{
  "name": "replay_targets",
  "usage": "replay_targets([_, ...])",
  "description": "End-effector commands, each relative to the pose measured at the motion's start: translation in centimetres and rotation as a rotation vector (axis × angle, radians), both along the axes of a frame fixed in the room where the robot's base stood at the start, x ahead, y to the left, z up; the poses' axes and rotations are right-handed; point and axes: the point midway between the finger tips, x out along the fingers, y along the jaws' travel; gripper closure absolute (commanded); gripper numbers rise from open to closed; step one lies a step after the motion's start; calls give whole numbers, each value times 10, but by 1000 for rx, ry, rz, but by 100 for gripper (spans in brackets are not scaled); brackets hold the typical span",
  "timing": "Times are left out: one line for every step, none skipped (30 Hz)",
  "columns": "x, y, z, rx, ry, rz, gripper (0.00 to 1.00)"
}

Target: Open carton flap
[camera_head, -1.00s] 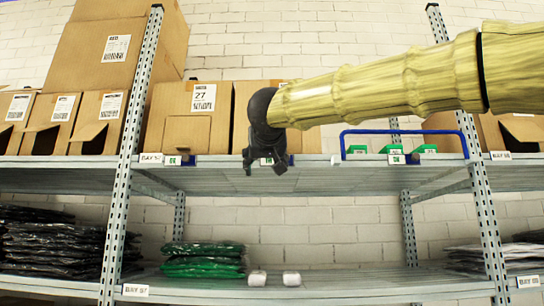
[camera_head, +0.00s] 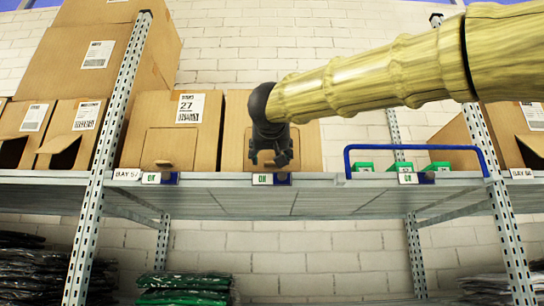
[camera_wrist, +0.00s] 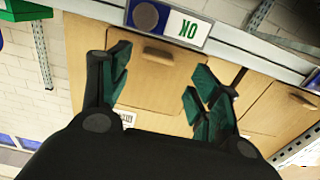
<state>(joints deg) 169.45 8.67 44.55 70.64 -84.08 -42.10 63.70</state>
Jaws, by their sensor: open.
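A brown carton (camera_head: 308,146) stands on the upper shelf behind my gripper (camera_head: 270,158). Its closed front flap (camera_wrist: 150,88) shows between the fingers in the wrist view, with a small tab (camera_wrist: 158,56) near the shelf edge. My gripper (camera_wrist: 160,82) is open and empty, with its fingers spread in front of this flap. Whether a fingertip touches the carton cannot be told. A second closed carton (camera_head: 150,125), labelled 27, stands to the left with its own tab (camera_head: 163,164). My gripper covers part of the first carton's front in the head view.
The shelf edge (camera_head: 215,180) carries small signs, one (camera_head: 265,179) right below my gripper. A blue rail (camera_head: 420,149) with green items stands to the right. Metal uprights (camera_head: 110,150) flank the bay. Open-fronted cartons (camera_head: 20,140) stand at left.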

Motion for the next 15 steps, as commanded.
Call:
replay_targets([7,0,5,-2,0,-3,38])
replay_targets([13,0,5,-2,0,-2,38])
replay_targets([19,-1,4,-2,1,-3,38])
replay_targets([24,-1,4,-1,1,-3,38])
replay_targets([28,-1,4,-1,1,-2,38])
replay_targets([34,-1,4,-1,1,-3,38])
replay_targets([38,-2,2,1,2,-3,38])
replay_targets([40,-2,2,2,1,-2,38])
replay_targets([44,-2,2,2,1,-2,38])
replay_targets([47,-2,2,2,1,-2,38])
replay_targets([49,-2,1,1,1,-2,38])
replay_targets([51,-3,1,1,0,-2,38])
replay_targets([53,-3,1,1,0,-3,38])
replay_targets([54,-3,1,1,0,-3,38])
replay_targets([56,-3,1,1,0,-3,38])
